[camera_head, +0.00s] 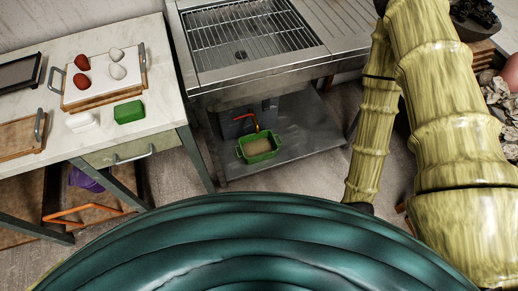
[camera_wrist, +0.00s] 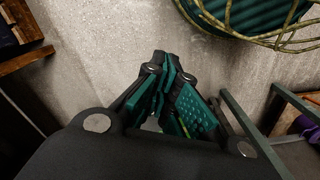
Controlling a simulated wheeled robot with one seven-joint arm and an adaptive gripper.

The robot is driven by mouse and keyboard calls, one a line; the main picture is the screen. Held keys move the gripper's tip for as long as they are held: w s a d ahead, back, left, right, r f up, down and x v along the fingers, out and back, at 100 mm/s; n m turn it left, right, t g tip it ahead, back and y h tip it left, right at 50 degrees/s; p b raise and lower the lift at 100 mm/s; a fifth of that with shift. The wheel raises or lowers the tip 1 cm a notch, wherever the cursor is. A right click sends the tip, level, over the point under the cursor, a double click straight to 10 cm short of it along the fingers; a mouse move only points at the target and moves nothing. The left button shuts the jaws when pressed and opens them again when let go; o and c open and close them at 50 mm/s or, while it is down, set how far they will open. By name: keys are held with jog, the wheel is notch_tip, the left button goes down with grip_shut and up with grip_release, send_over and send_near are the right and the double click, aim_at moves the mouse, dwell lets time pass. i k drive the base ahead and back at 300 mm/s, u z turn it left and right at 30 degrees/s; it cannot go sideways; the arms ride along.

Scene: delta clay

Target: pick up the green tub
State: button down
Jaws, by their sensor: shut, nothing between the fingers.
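A green tub (camera_head: 258,147) with raised handles stands on the low metal shelf under the sink in the head view. Its inside looks tan, and an orange-red item rises at its back edge. My gripper (camera_wrist: 167,68) is shut and empty in the wrist view, above bare floor. The tub is not in the wrist view. The gripper's fingers cannot be made out in the head view, where my arm hangs at the right, well apart from the tub.
A metal sink counter (camera_head: 290,70) overhangs the shelf (camera_head: 300,140). A white-topped table (camera_head: 100,125) at left bears a tray (camera_head: 103,101) with red and white rounded items, a green block (camera_head: 128,111) and a white piece (camera_head: 81,122). Table legs (camera_wrist: 245,122) stand right of my gripper.

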aim_at(255, 148)
jog(key=u, duration=0.05)
jog(key=k, duration=1.05)
jog(key=u, duration=0.9)
jog(key=i, duration=0.75)
jog(key=z, duration=0.65)
jog(key=i, duration=0.7)
jog(key=z, duration=0.75)
